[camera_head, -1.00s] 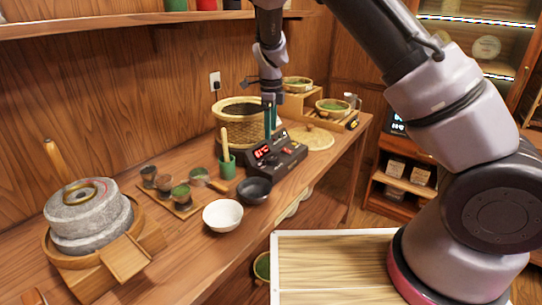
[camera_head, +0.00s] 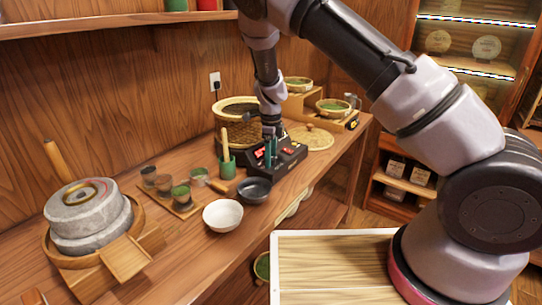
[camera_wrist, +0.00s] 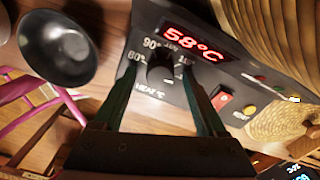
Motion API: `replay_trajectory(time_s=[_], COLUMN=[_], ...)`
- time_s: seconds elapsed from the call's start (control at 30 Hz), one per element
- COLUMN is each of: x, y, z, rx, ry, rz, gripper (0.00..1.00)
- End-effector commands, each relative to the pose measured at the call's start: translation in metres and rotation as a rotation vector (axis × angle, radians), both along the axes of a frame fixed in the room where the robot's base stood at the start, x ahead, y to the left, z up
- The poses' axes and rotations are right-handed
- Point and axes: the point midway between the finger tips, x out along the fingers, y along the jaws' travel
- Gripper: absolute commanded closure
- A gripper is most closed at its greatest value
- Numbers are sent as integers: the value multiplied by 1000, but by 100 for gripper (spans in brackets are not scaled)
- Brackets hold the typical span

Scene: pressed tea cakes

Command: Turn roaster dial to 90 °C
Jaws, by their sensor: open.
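The black roaster control box (camera_head: 291,157) sits on the counter in front of the wicker roaster basket (camera_head: 228,113). In the wrist view its red display (camera_wrist: 194,43) reads 58 °C. Its black dial (camera_wrist: 160,72) has marks for 60 and 90 at its left and top and the label HEAT °C below. My gripper (camera_head: 270,160) is over the left part of the box, pointing down. In the wrist view my gripper (camera_wrist: 160,80) is open, with one green finger on each side of the dial. I cannot tell whether the fingers touch it, or where its pointer stands.
A dark bowl (camera_head: 254,190) and a white bowl (camera_head: 222,215) stand left of the box. A green cup with a wooden tool (camera_head: 227,165) stands close by. In the wrist view a red switch (camera_wrist: 221,101) is right of the dial. A woven mat (camera_head: 312,138) lies behind.

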Motion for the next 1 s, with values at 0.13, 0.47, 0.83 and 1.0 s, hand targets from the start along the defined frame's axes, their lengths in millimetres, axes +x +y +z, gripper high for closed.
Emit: replay_trajectory(time_s=[0.13,0.47,0.83,1.0], x=[0,0,1,1], y=[0,0,0,-1], z=[0,0,1,1], rx=[0,0,2,1], ry=[0,0,-1,0], rz=[0,10,183,335], gripper=[60,100,100,100])
